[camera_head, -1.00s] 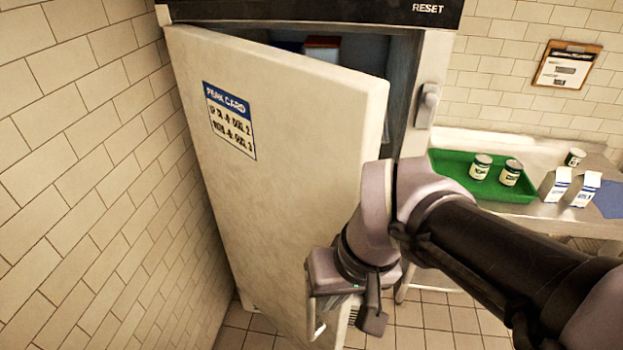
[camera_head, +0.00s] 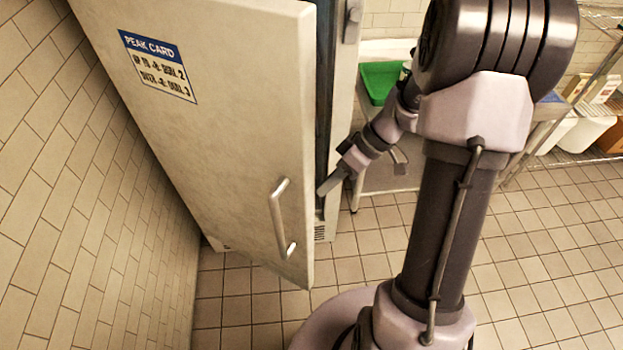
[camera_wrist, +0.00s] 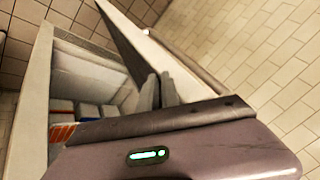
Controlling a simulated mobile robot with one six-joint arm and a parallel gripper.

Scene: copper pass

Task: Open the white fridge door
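The white fridge door (camera_head: 220,130) stands ajar in the head view, with a blue-and-white card on its face. Its bar handle (camera_head: 281,218) is bare, with nothing on it. My gripper (camera_head: 328,187) is off the handle, just right of the door's free edge, at the opening. In the wrist view my two fingers (camera_wrist: 159,91) are close together with nothing seen between them. They point into the gap between the fridge interior (camera_wrist: 85,80) and the door (camera_wrist: 185,65). I cannot tell whether they touch the door.
Boxes (camera_wrist: 90,113) stand inside the fridge. A tiled wall (camera_head: 70,180) runs close along the left. A counter with a green tray (camera_head: 383,80) and a wire shelf (camera_head: 575,155) are at the right. The tiled floor in front of the door is clear.

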